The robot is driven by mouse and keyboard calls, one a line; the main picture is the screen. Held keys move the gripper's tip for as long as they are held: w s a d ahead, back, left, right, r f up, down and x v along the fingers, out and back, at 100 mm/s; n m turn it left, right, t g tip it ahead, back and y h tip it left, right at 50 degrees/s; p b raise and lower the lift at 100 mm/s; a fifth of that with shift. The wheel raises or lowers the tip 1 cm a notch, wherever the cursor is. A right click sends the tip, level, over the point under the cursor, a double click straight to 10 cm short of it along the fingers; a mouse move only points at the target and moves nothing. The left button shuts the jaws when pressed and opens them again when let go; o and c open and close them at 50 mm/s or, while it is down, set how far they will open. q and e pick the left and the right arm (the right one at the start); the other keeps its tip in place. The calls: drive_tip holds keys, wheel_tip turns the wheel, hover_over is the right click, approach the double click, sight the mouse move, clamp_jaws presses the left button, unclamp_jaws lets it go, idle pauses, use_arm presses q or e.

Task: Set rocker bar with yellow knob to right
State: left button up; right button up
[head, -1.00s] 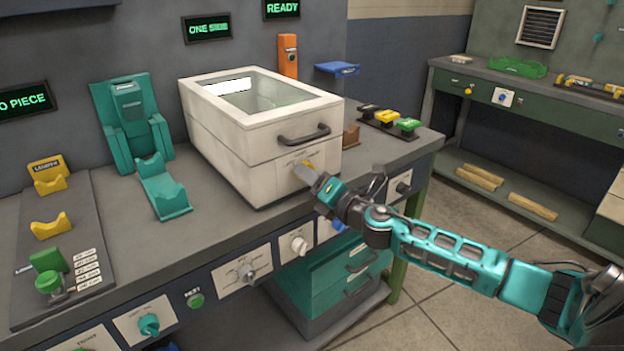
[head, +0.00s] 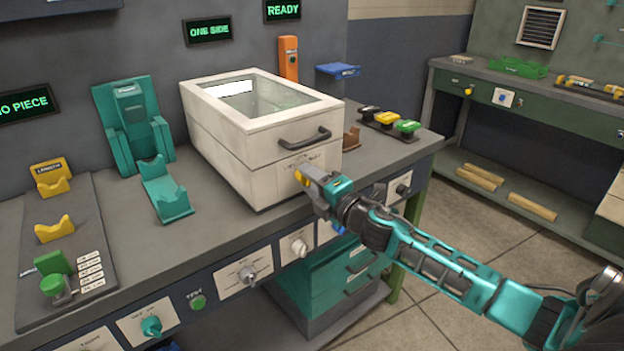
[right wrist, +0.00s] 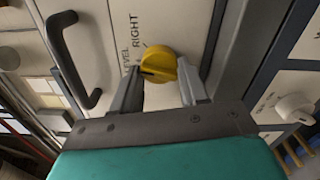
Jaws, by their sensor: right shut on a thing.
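The yellow knob (right wrist: 158,65) sits on the front panel of the white box (head: 222,143), below its dark handle (head: 304,138). In the right wrist view the lettering by the knob reads "LEVEL" and "RIGHT". My right gripper (head: 306,176) is at the box front, shut on the yellow knob, with one finger on each side of it. In the head view the gripper covers part of the knob and its markings. A rocker bar cannot be made out. My left gripper is not in view.
The bench front below carries a white knob (head: 299,247), a grey knob (head: 247,273) and a teal knob (head: 151,326). A teal cradle stand (head: 133,115) stands left of the box. Black, yellow and green pieces (head: 408,126) stand to its right. Floor at right is clear.

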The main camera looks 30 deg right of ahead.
drive_tip(key=shift+d+r+m+p, duration=0.15)
drive_tip(key=shift+m+p, duration=1.4)
drive_tip(key=shift+m, duration=2.05)
drive_tip(key=o, duration=1.1)
drive_tip(key=shift+c, duration=0.2)
drive_tip(key=s, duration=1.2)
drive_tip(key=shift+s+d, duration=0.4)
drive_tip(key=shift+d, duration=0.05)
